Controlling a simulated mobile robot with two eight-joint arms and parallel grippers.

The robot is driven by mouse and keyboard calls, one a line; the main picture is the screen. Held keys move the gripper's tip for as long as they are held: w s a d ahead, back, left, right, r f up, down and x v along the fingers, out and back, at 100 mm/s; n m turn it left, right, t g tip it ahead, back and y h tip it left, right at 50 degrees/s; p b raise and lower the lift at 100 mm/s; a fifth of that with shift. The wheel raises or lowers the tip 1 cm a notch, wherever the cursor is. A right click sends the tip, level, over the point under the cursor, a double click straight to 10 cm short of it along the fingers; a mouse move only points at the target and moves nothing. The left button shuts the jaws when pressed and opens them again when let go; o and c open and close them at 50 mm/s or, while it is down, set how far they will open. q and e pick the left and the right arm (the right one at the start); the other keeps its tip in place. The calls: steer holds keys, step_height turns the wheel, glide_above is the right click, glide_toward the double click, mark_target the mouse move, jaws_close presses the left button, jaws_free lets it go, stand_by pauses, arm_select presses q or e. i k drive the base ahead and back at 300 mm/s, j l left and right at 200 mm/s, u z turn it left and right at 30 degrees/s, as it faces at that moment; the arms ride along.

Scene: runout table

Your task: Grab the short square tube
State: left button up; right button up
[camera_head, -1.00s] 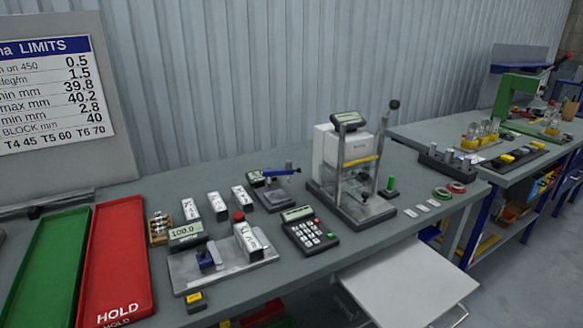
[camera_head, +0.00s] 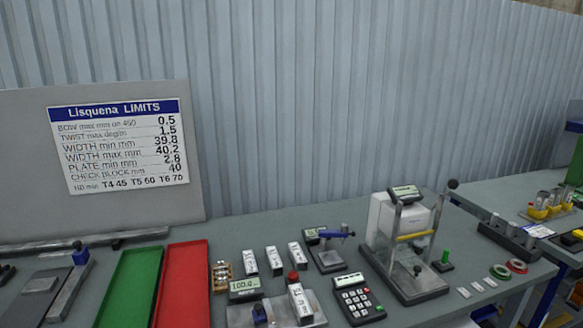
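Three short square tubes with dark writing on pale faces lie in a row on the grey table: a left one (camera_head: 249,263), a middle one (camera_head: 274,261) and a right one (camera_head: 297,257). Another short square tube (camera_head: 300,304) lies on the metal plate of a gauge fixture (camera_head: 275,315), just in front of the row. I cannot tell which one the task means. Neither of my grippers is in view.
A green tray (camera_head: 128,288) and a red tray (camera_head: 182,286) lie left of the tubes. A keypad device (camera_head: 357,300), a small blue-topped gauge (camera_head: 327,258) and a tall press-like tester (camera_head: 405,245) stand to the right. A limits sign (camera_head: 120,145) hangs behind.

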mark_target(302, 309)
steer(key=z, duration=1.7)
steer(key=u, duration=1.6)
steer(key=j+u, duration=0.25)
steer(key=j, duration=0.2)
steer(key=i+j+u, duration=0.1)
steer(key=j+u, duration=0.15)
steer(key=j, duration=0.15)
